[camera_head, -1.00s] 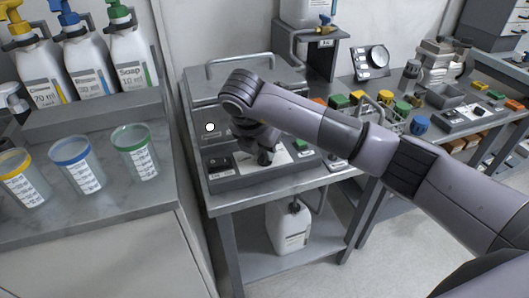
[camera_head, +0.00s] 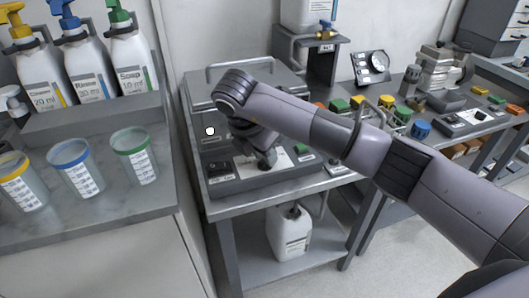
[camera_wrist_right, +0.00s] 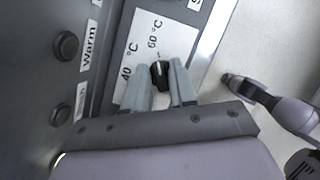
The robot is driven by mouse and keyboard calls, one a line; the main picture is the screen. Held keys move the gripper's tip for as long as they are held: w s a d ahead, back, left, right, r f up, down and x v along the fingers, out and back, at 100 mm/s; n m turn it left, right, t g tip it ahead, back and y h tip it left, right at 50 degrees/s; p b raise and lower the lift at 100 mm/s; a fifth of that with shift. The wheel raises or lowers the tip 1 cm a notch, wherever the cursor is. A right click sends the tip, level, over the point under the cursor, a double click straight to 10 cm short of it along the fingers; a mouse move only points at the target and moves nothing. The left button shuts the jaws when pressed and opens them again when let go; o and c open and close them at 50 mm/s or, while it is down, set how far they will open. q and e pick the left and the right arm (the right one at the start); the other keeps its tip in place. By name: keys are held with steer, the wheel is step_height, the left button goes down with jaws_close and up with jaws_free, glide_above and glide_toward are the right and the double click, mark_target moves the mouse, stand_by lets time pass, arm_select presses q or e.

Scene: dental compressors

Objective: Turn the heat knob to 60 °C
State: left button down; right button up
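The heat knob (camera_wrist_right: 160,75) is small and black and sits on a white plate (camera_wrist_right: 143,33) in the right wrist view. The plate is printed with 40 °C and 60 °C; the 60 °C print is beyond the knob, the 40 °C print to its left. My right gripper (camera_wrist_right: 161,72) has one finger on each side of the knob, apart, with narrow gaps seeming to show beside it. Which mark the knob points to is hard to tell. In the head view my right gripper (camera_head: 266,161) hangs over the panel and hides the knob. My left gripper is not in view.
Two dark buttons, one beside a Warm label (camera_wrist_right: 66,46), sit left of the plate. In the head view, cups and pump bottles (camera_head: 132,62) stand on the left counter. A white jug (camera_head: 290,235) stands on the lower shelf. Coloured blocks lie to the right.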

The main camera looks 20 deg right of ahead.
mark_target(256, 173)
steer(key=shift+o, duration=0.6)
steer(key=v, duration=0.7)
steer(key=shift+p, duration=0.4)
steer(key=shift+s, duration=0.1)
